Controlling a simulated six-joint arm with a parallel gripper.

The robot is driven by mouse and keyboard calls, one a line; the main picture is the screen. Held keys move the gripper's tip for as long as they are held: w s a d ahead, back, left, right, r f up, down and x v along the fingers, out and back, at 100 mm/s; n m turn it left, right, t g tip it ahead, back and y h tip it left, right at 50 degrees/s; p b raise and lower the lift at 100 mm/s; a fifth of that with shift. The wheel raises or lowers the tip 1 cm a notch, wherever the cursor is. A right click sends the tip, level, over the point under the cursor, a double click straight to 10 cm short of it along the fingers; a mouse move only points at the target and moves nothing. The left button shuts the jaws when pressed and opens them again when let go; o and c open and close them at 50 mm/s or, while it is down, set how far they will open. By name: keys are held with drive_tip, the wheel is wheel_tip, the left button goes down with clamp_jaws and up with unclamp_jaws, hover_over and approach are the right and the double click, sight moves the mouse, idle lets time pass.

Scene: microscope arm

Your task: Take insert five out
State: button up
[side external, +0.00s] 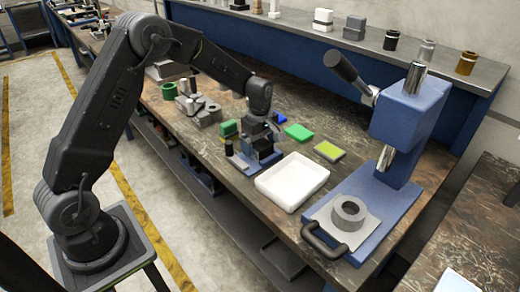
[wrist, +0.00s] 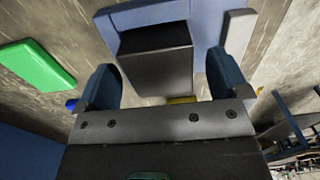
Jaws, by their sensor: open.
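My gripper (side external: 262,142) is low over a blue and dark fixture (side external: 262,162) on the workbench in the side view. In the wrist view its two blue fingers stand wide apart (wrist: 163,80). A dark block (wrist: 155,60) shows between them, in front of a blue body (wrist: 148,14). I cannot tell whether the fingers touch the block. No number is readable, so I cannot tell which piece is insert five. The arm's end partly hides the fixture in the side view.
An empty white tray (side external: 291,182) stands right of the fixture. A green block (side external: 299,132) and a yellow-green block (side external: 330,151) lie behind it. A blue press-like stand (side external: 405,118) with a grey ring (side external: 349,213) is at the right. Grey metal parts (side external: 198,107) lie to the left.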

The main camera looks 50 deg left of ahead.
drive_tip(key=shift+f, duration=0.5)
clamp_jaws()
drive_tip(key=shift+w+r, duration=0.1)
drive_tip(key=shift+r, duration=0.05)
idle(0.5)
